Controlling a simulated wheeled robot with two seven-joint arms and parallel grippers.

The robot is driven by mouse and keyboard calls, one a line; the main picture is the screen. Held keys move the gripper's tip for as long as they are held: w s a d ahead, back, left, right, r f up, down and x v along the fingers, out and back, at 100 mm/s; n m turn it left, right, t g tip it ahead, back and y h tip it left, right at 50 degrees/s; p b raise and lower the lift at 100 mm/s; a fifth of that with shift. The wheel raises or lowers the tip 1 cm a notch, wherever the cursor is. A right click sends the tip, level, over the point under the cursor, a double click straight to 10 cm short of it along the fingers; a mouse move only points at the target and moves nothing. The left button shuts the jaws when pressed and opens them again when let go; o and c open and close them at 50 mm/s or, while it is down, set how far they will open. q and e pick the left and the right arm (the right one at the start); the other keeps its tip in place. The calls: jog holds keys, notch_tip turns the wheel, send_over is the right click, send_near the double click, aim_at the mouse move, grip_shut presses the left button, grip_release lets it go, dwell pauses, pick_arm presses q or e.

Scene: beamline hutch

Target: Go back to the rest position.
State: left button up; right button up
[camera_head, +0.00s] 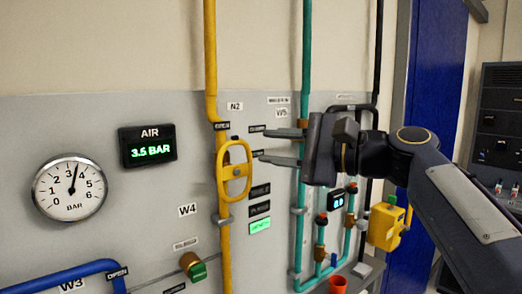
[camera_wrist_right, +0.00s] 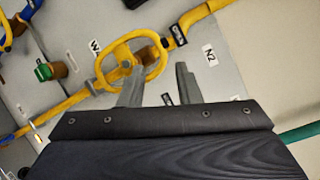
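My right gripper (camera_head: 265,146) is in front of the grey panel, just right of a yellow oval valve handle (camera_head: 249,170). Its two fingers are apart with nothing between them. In the head view a small gap shows between the fingertips and the handle. In the right wrist view the open fingers (camera_wrist_right: 158,74) point toward the handle (camera_wrist_right: 98,72), and one finger overlaps its ring in the picture; I cannot tell whether they touch. My right arm (camera_head: 470,200) comes in from the right. My left gripper is not in view.
The panel (camera_head: 120,230) carries a round pressure gauge (camera_head: 70,187), an AIR display (camera_head: 147,146) reading 3.5 BAR, a yellow pipe (camera_head: 210,60), teal pipes (camera_head: 306,50) and a green-ended knob (camera_head: 198,271).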

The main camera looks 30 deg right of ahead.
dwell(0.5)
jog(key=s+a+f+n+g+h, duration=0.1)
jog(key=s+a+f+n+g, duration=0.2)
jog(key=f, duration=1)
jog(key=s+a+f+n+g+h, duration=0.1)
jog(key=s+a+f+n+g, duration=0.2)
jog(key=s+f+n, duration=0.4)
jog(key=s+a+f+n+g+h, duration=0.2)
jog(key=s+a+f+n, duration=0.3)
jog(key=f, duration=1.6)
jog(key=shift+f+n+g, duration=0.2)
jog(key=shift+n+g, duration=0.2)
jog(key=shift+g, duration=0.5)
jog(key=shift+a, duration=0.1)
